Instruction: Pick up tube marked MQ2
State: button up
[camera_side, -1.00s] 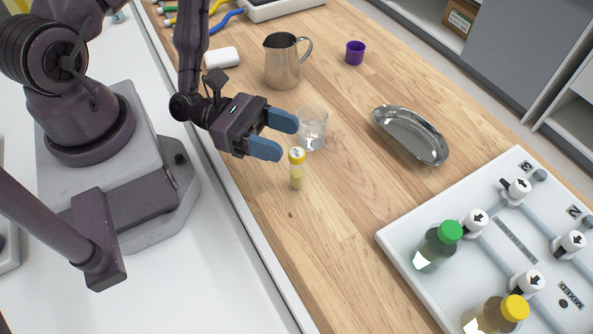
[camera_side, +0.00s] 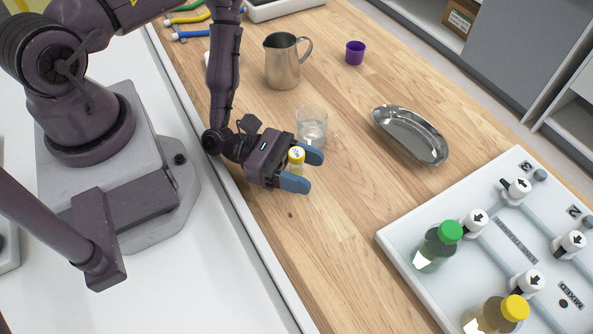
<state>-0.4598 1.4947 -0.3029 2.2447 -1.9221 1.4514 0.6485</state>
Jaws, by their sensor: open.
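A small tube with a yellow cap (camera_side: 296,156) stands upright on the wooden bench, near its edge on the arm's side. Its cap carries a mark too small to read. My gripper (camera_side: 304,170), with blue fingers, is open and low over the bench. The tube stands between the two fingers, close to the palm.
A clear glass beaker (camera_side: 312,124) stands just behind the far finger. A metal jug (camera_side: 282,62), a purple cup (camera_side: 355,53) and a steel kidney dish (camera_side: 410,135) are farther off. A white valve board (camera_side: 400,243) with bottles lies right. Bench in front of the fingertips is clear.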

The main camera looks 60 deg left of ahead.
jog(key=shift+w+d, duration=0.1)
jog(key=shift+d, duration=0.05)
jog(key=c, duration=1)
